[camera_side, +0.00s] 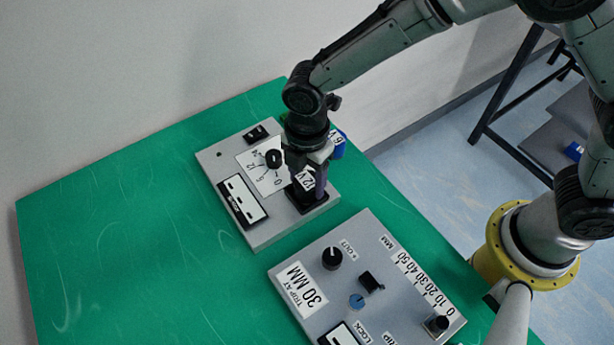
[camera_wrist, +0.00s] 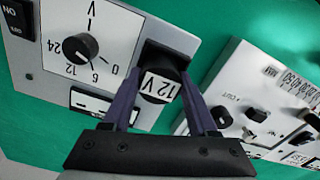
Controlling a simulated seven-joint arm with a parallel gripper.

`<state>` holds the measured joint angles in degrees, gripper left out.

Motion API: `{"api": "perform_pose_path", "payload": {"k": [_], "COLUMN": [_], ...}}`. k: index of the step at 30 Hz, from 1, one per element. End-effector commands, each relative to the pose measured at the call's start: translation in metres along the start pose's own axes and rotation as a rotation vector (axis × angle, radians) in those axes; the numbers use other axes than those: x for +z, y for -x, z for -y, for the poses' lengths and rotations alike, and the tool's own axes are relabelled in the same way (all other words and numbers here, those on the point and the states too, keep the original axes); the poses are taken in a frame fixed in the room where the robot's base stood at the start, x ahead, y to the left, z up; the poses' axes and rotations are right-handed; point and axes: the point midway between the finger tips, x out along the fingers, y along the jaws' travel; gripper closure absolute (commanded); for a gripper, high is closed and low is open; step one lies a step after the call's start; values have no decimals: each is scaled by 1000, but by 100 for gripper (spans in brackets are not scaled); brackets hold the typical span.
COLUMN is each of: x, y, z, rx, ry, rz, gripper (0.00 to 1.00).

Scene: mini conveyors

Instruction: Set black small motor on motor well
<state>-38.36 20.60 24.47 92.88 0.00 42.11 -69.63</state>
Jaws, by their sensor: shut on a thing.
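The black small motor (camera_wrist: 158,86), with a white "12 V" label, is between the two purple fingers of my gripper (camera_wrist: 162,79) in the wrist view. My gripper (camera_side: 309,186) is shut on it and points down at the near right corner of the left grey box. The motor well (camera_side: 307,203) is a black square socket there; it also shows in the wrist view (camera_wrist: 152,50), right behind the motor. The motor lines up with the well, but its lower end is hidden, so I cannot tell how deep it sits.
The left grey box (camera_side: 262,236) carries a voltage dial (camera_side: 273,158), a rocker switch (camera_side: 256,134) and a display (camera_side: 243,199). A blue "6 V" motor (camera_side: 338,143) stands behind my gripper. A second grey panel (camera_side: 320,262) with knobs lies nearby. The green table (camera_side: 110,230) is clear at left.

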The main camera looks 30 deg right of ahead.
Motion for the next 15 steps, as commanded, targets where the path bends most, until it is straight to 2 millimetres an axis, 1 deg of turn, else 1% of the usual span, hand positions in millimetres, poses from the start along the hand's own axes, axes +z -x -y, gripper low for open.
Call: {"api": "perform_pose_path", "payload": {"k": [5,9,10,14,15], "x": [0,0,0,0,0], "y": [1,-2,-2,-2,-2], "z": [-1,0,0,0,0], "rx": [3,2,1,1,1], "ry": [0,0,0,0,0], "rz": [-1,-1,0,0,0], "gripper": [100,100,36,12,11]}}
